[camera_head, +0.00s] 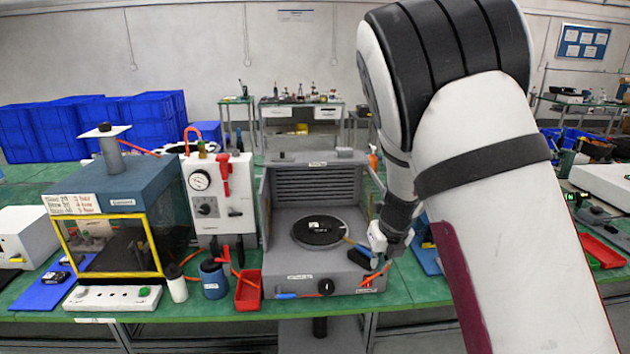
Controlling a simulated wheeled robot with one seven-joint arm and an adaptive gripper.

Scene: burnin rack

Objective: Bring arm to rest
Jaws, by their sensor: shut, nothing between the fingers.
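My arm comes up large from the lower right, bends at the top and runs down to the wrist. My gripper (376,262) is small and hangs low at the right front corner of the grey open-fronted machine (315,184). It looks shut, and nothing shows held in it. The machine holds a round black plate (318,230) with a small label on top. I cannot tell whether the gripper touches the machine. My upper arm and forearm hide much of the bench on the right.
A yellow-framed chamber (125,205), a white gauge panel (215,195), a blue cup (213,279) and a red bin (248,290) stand left on the green bench. Blue crates (95,128) are stacked behind. A red tray (602,252) lies far right.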

